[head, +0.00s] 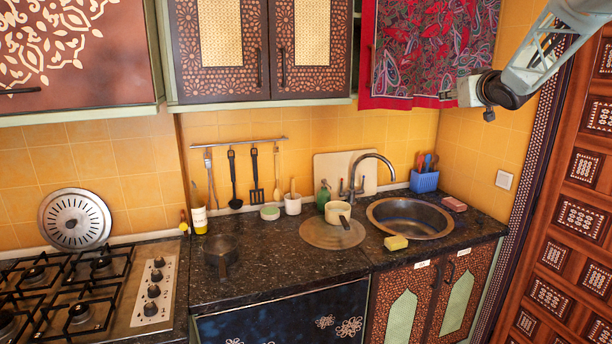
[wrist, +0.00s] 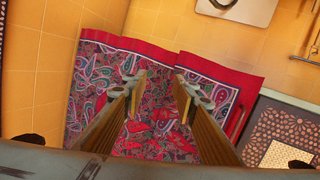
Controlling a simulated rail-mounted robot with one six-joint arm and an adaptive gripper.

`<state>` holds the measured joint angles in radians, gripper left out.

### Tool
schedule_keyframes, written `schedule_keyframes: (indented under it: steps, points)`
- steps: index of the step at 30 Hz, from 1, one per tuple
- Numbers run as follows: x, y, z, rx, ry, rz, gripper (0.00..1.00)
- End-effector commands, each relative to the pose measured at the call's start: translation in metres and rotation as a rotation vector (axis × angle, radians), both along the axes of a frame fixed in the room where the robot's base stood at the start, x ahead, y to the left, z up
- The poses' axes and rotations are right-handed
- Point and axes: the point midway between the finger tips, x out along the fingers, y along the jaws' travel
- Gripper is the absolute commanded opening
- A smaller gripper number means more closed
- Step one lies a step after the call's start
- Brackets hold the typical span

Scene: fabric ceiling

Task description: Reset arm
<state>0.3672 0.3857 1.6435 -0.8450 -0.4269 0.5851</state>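My gripper (head: 450,95) is at the upper right in the head view, at the lower right edge of a red paisley cloth (head: 435,45). The cloth hangs over the front of the right upper cabinet. In the wrist view my gripper (wrist: 160,88) shows its two fingers spread apart, with the cloth (wrist: 100,75) seen behind and between them. Nothing is visibly held. I cannot tell whether a fingertip touches the cloth.
Below are a dark counter (head: 285,270), a round sink (head: 410,218) with a faucet (head: 378,157), and a blue utensil holder (head: 425,181). A stove (head: 90,290) is at left. A carved wooden panel (head: 570,220) stands close on the right. Upper cabinets (head: 262,50) adjoin the cloth.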

Motion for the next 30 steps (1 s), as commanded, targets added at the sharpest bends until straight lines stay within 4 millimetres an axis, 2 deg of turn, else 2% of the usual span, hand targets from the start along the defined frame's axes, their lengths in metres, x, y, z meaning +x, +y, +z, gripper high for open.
schedule_keyframes:
  steps: [3,14,30]
  points:
    - [-0.020,0.009,0.007,0.001,0.023,-0.029,0.26]
    - [-0.086,0.034,0.012,0.006,0.111,-0.112,0.26]
    - [-0.204,0.075,-0.005,0.026,0.274,-0.200,0.26]
